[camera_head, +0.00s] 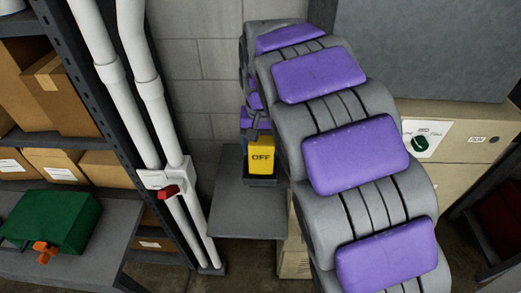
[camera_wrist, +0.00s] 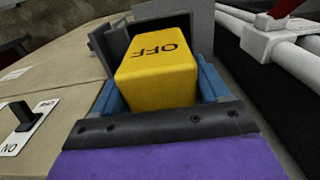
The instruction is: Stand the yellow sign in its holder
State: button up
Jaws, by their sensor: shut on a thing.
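The yellow sign (camera_head: 261,156) is a block with OFF in black letters, roughly upright at the far end of my arm. It fills the middle of the wrist view (camera_wrist: 158,75). My gripper (camera_wrist: 160,90) is shut on it, with a blue finger on each side. In the head view my gripper (camera_head: 257,132) is at the sign's top. A dark holder (camera_head: 261,182) sits directly under the sign on a small grey stand (camera_head: 240,215). The sign's lower end meets or enters the holder; I cannot tell if it is fully seated.
White pipes (camera_head: 150,95) with a red valve handle (camera_head: 167,191) run left of the stand. Tan cabinets with a switch plate (camera_head: 425,140) stand on the right. A green case (camera_head: 55,222) lies on a grey bench at left. The stand's front is clear.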

notch_tip(320, 180, down, 2)
jog(key=shift+a, duration=0.1)
jog(key=shift+a+f, duration=0.1)
jog(key=shift+f, duration=0.15)
jog(key=shift+a, duration=0.25)
jog(key=o, duration=1.1)
jog(key=shift+d, duration=0.3)
jog(key=shift+r, duration=0.1)
jog(key=shift+a+r, duration=0.15)
jog(key=shift+r, duration=0.15)
notch_tip(320, 180, up, 11)
jog(key=shift+r, duration=0.1)
